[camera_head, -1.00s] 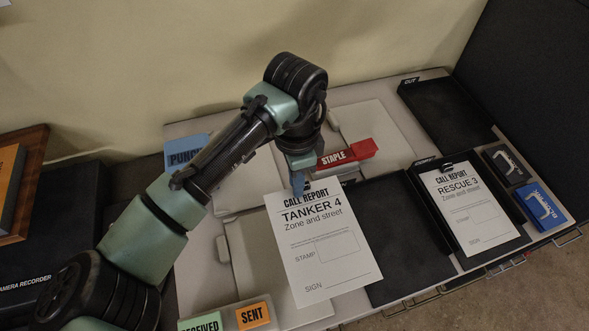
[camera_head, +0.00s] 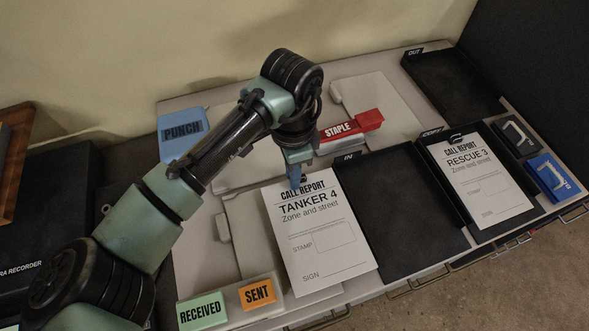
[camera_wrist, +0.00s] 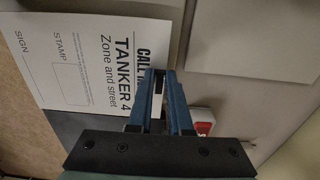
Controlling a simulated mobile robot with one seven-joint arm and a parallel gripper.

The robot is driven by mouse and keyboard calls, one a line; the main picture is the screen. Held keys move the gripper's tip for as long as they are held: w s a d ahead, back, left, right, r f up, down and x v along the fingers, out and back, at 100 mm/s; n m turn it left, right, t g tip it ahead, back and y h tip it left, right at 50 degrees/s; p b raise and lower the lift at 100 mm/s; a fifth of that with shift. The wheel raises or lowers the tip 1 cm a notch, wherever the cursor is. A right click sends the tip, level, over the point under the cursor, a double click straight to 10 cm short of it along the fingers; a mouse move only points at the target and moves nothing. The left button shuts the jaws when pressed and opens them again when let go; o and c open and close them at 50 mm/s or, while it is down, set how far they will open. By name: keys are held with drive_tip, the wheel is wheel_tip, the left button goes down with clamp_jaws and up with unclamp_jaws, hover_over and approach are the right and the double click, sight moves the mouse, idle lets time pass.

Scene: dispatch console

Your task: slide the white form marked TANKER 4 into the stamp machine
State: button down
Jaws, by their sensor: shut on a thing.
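The white form marked TANKER 4 (camera_head: 322,258) is in my gripper (camera_head: 297,178), pinched at its top edge by the CALL REPORT heading. In the head view it is above the pale desk panels, its lower end toward the front edge. In the wrist view the form (camera_wrist: 85,58) shows at the upper left, its heading corner at the blue fingers (camera_wrist: 163,85). The fingers hide part of the heading. The green RECEIVED block (camera_head: 201,311) and orange SENT block (camera_head: 257,293) lie left of the form's lower end. I cannot tell which device is the stamp machine.
The black IN tray (camera_head: 410,215) is empty, close right of the form. Another tray holds the RESCUE 3 form (camera_head: 482,190). The OUT tray (camera_head: 450,85) is empty. The red STAPLE block (camera_head: 345,129) is behind my gripper. The blue PUNCH block (camera_head: 182,133) is behind my arm.

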sight(263, 192)
drive_tip(key=shift+a+f+b, duration=0.1)
drive_tip(key=shift+f+b, duration=0.3)
drive_tip(key=shift+f, duration=0.3)
drive_tip(key=shift+s+a+f, duration=0.1)
drive_tip(key=shift+a, duration=0.1)
drive_tip(key=shift+a+p, duration=0.25)
drive_tip(key=shift+p, duration=0.05)
drive_tip(key=shift+s+a+p, duration=0.15)
drive_tip(key=shift+s+a, duration=0.1)
drive_tip(key=shift+a, duration=0.45)
drive_tip(key=shift+s+a+p, duration=0.1)
drive_tip(key=shift+s+a, duration=0.15)
drive_tip(key=shift+a, duration=0.45)
drive_tip(key=shift+s+a+p, duration=0.15)
drive_tip(key=shift+s+a, duration=0.1)
drive_tip(key=shift+a, duration=0.45)
drive_tip(key=shift+s+a, duration=0.1)
drive_tip(key=shift+a, duration=0.15)
drive_tip(key=shift+s+a, duration=0.1)
drive_tip(key=shift+a, duration=0.25)
drive_tip(key=shift+s+a+f+p, duration=0.1)
drive_tip(key=shift+s+a+p, duration=0.1)
drive_tip(key=shift+a+p, duration=0.35)
idle(1.2)
drive_tip(key=shift+c, duration=1)
unclamp_jaws()
